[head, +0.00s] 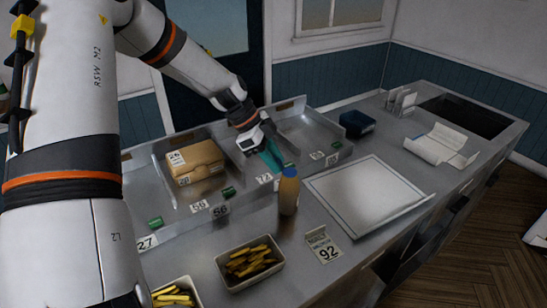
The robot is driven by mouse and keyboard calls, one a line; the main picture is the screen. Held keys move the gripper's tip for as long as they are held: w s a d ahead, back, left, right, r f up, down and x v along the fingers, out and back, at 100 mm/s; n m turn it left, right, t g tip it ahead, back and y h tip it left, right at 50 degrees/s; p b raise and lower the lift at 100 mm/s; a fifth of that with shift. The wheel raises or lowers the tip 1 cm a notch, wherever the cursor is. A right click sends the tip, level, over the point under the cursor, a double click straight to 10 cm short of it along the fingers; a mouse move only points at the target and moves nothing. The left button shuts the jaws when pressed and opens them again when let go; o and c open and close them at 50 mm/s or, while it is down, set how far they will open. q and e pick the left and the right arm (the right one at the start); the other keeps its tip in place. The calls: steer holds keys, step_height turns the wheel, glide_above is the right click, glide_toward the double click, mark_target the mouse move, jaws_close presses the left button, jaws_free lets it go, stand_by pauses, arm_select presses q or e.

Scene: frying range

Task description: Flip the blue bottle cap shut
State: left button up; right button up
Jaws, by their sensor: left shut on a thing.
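A bottle (289,195) with a tan-orange body stands upright on the steel counter. Its blue cap (290,171) is at the top; the view is too small to tell whether its lid is open or closed. My left gripper (275,163) comes down from the upper left, its teal fingers shut at the blue cap. The fingers partly cover the cap's left side. My right gripper is not in view.
A white-topped board (368,196) lies right of the bottle. Fry trays (249,263) sit in front, a number 92 card (324,246) beside them. A cardboard box (195,162) sits in the bay behind left. A dark blue bin (357,122) stands farther back.

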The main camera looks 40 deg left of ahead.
arm_select(q)
steer(key=o, duration=1)
steer(key=shift+c, duration=0.2)
steer(key=b+v, duration=0.1)
steer(key=v, duration=1.1)
steer(key=shift+b, duration=0.3)
